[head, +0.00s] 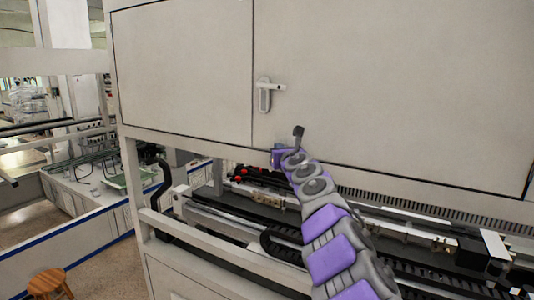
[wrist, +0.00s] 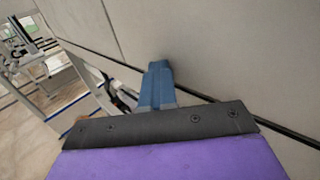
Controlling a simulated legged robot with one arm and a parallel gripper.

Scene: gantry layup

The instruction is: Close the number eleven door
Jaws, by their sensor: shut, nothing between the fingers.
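Two large grey door panels show in the head view, a left panel (head: 185,65) and a wider right panel (head: 400,85). Both look flush, with a thin dark seam between them. A light handle (head: 267,92) sits on the right panel just beside the seam. No number shows on either panel, so I cannot tell which is number eleven. My gripper (head: 298,132) is just below the handle, near the right panel's lower edge. In the wrist view my gripper (wrist: 158,72) is shut and empty, close to the grey panel surface (wrist: 235,45); contact is unclear.
Below the panels is an open machine bay with rails (head: 410,230) and a black cable chain (head: 285,247). A grey frame post (head: 135,185) stands at the left. A wooden stool (head: 50,284) and benches (head: 95,190) are further left, with open floor between.

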